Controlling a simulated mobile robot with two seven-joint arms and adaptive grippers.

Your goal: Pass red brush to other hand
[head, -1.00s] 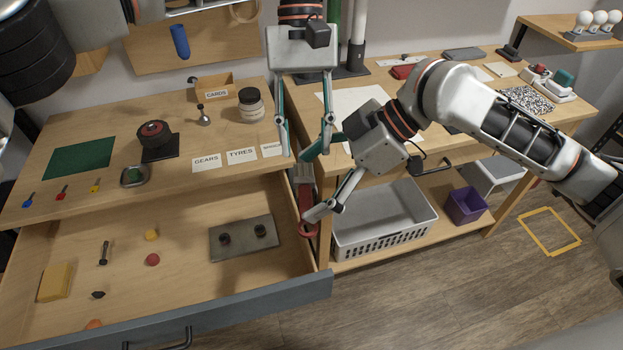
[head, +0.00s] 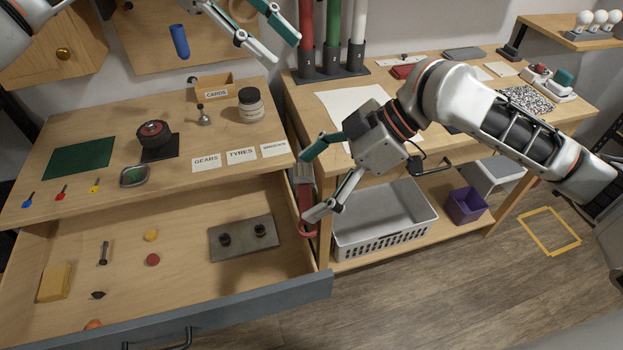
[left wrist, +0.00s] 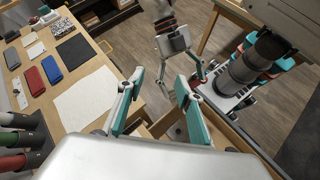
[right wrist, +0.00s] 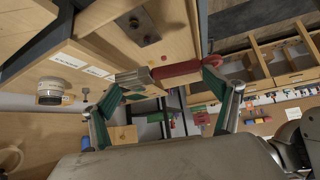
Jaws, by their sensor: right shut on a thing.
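The red brush (head: 306,208) is upright at the gap between the two tables, its red handle low and its grey metal part above. In the right wrist view the red brush (right wrist: 172,72) lies across the space between the fingertips. My right gripper (head: 308,182) is shut on it, with its fingers wide apart around it; the exact contact is hard to see. My left gripper (head: 284,50) is up by the back wall, well away from the brush. In the left wrist view my left gripper (left wrist: 160,84) is open and empty.
An open drawer (head: 180,285) with small parts stands below the left table. A grey basket (head: 385,240) and purple bin (head: 466,205) sit on the lower shelf at right. Coloured tubes (head: 332,40) stand behind. A jar (head: 250,105) and wheel (head: 153,134) are on the left table.

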